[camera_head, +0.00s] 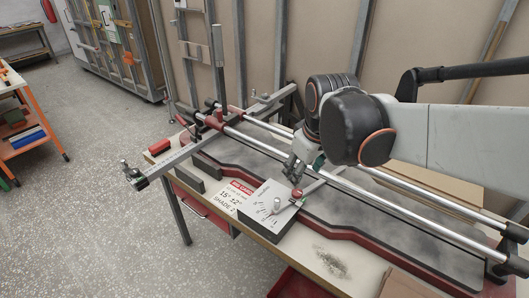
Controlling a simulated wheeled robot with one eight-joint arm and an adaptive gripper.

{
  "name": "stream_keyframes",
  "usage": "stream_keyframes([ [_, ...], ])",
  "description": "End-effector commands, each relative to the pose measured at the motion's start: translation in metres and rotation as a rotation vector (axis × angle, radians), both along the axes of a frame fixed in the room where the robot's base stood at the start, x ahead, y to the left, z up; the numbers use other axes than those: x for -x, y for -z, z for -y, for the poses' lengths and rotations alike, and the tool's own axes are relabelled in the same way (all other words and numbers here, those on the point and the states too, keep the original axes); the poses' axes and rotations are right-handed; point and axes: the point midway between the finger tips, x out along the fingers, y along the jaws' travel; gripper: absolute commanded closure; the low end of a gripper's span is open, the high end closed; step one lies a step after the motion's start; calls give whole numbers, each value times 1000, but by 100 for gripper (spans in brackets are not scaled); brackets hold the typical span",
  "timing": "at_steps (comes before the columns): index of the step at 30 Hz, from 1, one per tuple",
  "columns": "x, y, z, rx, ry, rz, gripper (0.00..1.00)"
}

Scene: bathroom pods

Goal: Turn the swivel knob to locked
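A grey block with a scale plate (262,222) lies at the front edge of the bench. A small pale upright knob (277,203) stands on it beside printed scale marks. A small red knob (297,193) sits just behind and right of it, near a metal bar. I cannot tell for sure which of these is the swivel knob, nor read its setting. My gripper (295,174) points down just above and behind the red knob. Its fingers are small and dark here, so their opening and any contact are unclear. My arm covers part of the rails behind.
Two long steel rails (345,172) run across the bench over a red-edged bed (340,222). A clamp with a bar (150,175) sticks out at left. A brown board (430,183) lies behind the rails. An orange-framed cart (50,125) stands far left; the floor between is clear.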

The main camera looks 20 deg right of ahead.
Motion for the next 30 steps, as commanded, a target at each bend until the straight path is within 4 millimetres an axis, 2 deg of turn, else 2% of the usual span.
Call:
stream_keyframes([
  [1,-13,-2,4,9,-23,-20,48],
  [8,-51,10,18,44,-153,-115,48],
  [18,-103,45,42,65,-351,-251,48],
  [24,-121,68,52,63,-446,-309,48],
  [30,-128,80,57,60,-487,-334,48],
])
